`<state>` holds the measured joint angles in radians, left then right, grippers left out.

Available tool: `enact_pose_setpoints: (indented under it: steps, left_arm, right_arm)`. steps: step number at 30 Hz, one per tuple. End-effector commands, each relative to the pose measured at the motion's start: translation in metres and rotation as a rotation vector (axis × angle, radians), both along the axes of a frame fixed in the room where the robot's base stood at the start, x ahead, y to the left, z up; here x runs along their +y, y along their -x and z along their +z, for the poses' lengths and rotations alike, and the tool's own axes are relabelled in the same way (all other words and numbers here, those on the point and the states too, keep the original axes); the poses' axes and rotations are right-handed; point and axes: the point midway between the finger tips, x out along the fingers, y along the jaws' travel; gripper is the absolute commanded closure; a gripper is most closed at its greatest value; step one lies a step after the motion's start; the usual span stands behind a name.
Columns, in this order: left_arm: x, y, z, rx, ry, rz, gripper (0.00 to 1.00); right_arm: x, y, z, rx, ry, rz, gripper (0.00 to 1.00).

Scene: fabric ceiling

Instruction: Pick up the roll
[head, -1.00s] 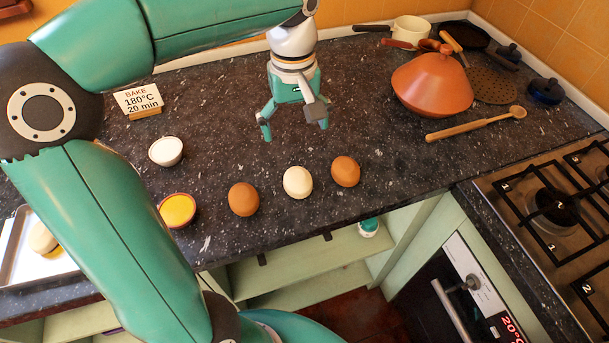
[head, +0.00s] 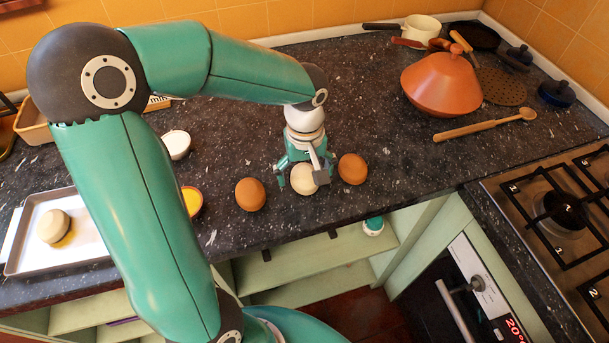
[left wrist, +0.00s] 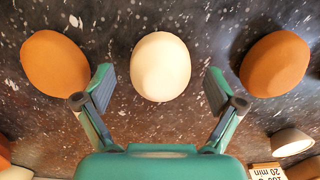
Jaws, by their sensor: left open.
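Another pale round piece (head: 53,226) lies on the tray at the far left. My right gripper is out of view.
A tagine (head: 442,82) and wooden spoon (head: 485,125) are at right.

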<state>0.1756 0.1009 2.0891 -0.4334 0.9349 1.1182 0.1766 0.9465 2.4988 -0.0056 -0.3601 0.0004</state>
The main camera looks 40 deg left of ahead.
Motion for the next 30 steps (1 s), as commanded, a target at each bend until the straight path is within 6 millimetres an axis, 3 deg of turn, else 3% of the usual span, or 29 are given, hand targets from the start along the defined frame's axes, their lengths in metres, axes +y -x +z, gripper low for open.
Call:
enact_pose_setpoints:
  steps: [9,20,30]
  left_arm:
    - [-0.0001,0.0001,-0.0058,-0.001,0.001,0.0,0.08]
    - [0.0,0.0001,-0.0056,-0.001,0.001,0.001,0.68]
    - [0.0002,0.0001,-0.0034,-0.001,0.001,0.001,0.7]
  right_arm:
    - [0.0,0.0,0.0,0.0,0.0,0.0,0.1]
    - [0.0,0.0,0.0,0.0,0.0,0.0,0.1]
    - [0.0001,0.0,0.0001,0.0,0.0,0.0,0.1]
